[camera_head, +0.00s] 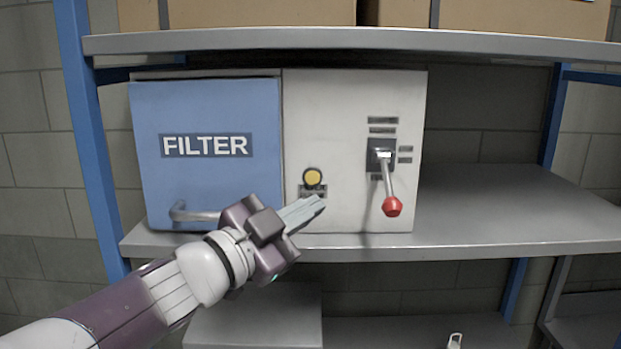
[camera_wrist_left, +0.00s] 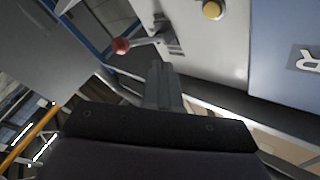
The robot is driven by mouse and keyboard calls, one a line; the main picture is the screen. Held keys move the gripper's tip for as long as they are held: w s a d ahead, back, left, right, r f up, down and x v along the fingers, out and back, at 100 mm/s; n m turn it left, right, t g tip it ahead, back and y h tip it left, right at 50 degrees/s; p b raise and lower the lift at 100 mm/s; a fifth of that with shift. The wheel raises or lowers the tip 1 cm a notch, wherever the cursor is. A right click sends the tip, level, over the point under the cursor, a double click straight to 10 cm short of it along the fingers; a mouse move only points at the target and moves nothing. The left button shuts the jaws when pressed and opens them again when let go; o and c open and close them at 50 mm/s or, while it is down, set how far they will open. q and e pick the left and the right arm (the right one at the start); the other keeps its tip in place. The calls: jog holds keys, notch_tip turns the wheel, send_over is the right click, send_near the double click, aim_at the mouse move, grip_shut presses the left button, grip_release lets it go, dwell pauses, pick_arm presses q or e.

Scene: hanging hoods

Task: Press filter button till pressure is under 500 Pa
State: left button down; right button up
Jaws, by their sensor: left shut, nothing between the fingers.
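A filter unit stands on the shelf, with a blue door (camera_head: 205,115) marked FILTER and a white panel (camera_head: 340,120). A round yellow button (camera_head: 313,176) sits low on the white panel; it also shows at the top of the left wrist view (camera_wrist_left: 212,10). My left gripper (camera_head: 318,201) is shut and empty, its fingertips just below the button in the head view. In the left wrist view its fingers (camera_wrist_left: 163,85) point toward the panel, left of and below the button. I cannot tell whether they touch the panel. No pressure readout is legible. My right gripper is not in view.
A lever with a red knob (camera_head: 391,206) hangs down to the right of the button. The door handle (camera_head: 190,214) is partly behind my left gripper. The grey shelf (camera_head: 500,205) is clear to the right. Cardboard boxes (camera_head: 260,12) stand on the shelf above.

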aim_at(312, 178)
pick_arm(q)
jog(key=shift+w, duration=0.1)
jog(key=shift+w+p, duration=1.25)
jog(key=shift+w, duration=3.05)
jog(key=shift+w, duration=0.45)
